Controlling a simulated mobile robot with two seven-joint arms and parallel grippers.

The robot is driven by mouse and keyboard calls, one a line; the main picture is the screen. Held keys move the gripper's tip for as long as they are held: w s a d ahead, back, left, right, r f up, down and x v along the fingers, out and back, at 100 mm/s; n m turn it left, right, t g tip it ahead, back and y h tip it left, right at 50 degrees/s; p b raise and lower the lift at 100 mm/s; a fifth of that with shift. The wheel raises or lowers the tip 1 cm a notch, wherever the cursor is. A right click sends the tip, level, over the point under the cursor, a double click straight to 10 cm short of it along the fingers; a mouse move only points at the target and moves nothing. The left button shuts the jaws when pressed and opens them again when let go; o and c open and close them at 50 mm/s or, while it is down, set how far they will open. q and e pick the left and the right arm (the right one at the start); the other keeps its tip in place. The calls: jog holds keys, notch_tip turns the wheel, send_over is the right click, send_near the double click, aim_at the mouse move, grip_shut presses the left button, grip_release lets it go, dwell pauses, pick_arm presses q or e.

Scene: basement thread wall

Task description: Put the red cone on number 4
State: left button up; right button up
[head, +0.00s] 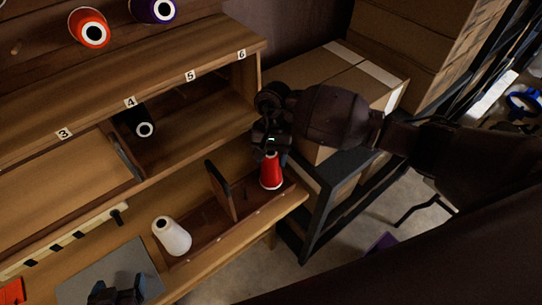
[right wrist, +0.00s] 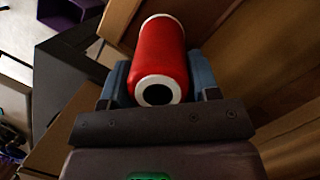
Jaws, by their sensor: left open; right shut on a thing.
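The red cone (head: 271,173) is at the right end of the lower wooden trough. My right gripper (head: 272,147) is shut on it from above. In the right wrist view the red cone (right wrist: 161,52) sits between the two blue-grey fingers, its white-rimmed end with a dark hole facing the camera. I cannot tell whether it touches the trough floor. The number 4 label (head: 130,102) is on the shelf's front edge, left of my right gripper. My left gripper (head: 116,292) is open and empty at the bottom left, partly cut off.
A white cone (head: 173,237) stands in the trough, left of an upright divider (head: 220,190). An orange cone (head: 89,28) and a purple cone (head: 154,9) are on the upper wall. Cardboard boxes (head: 345,75) stand on a dark rack at right.

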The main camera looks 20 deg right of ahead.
pick_arm(q)
jog(key=shift+f+b, duration=0.3)
jog(key=shift+b, duration=0.05)
pick_arm(e)
jog(key=shift+f, duration=0.3)
pick_arm(q)
jog(key=shift+w+r, duration=0.1)
jog(key=shift+w, duration=0.1)
pick_arm(e)
jog(key=o, duration=0.9)
jog(key=shift+o, duration=0.2)
jog(key=shift+r, duration=0.1)
pick_arm(q)
notch_tip(320, 180, up, 2)
jog(key=shift+s+r+p, duration=0.15)
jog(key=shift+p, duration=1)
pick_arm(e)
jog(key=v, duration=1)
jog(key=shift+r, duration=0.35)
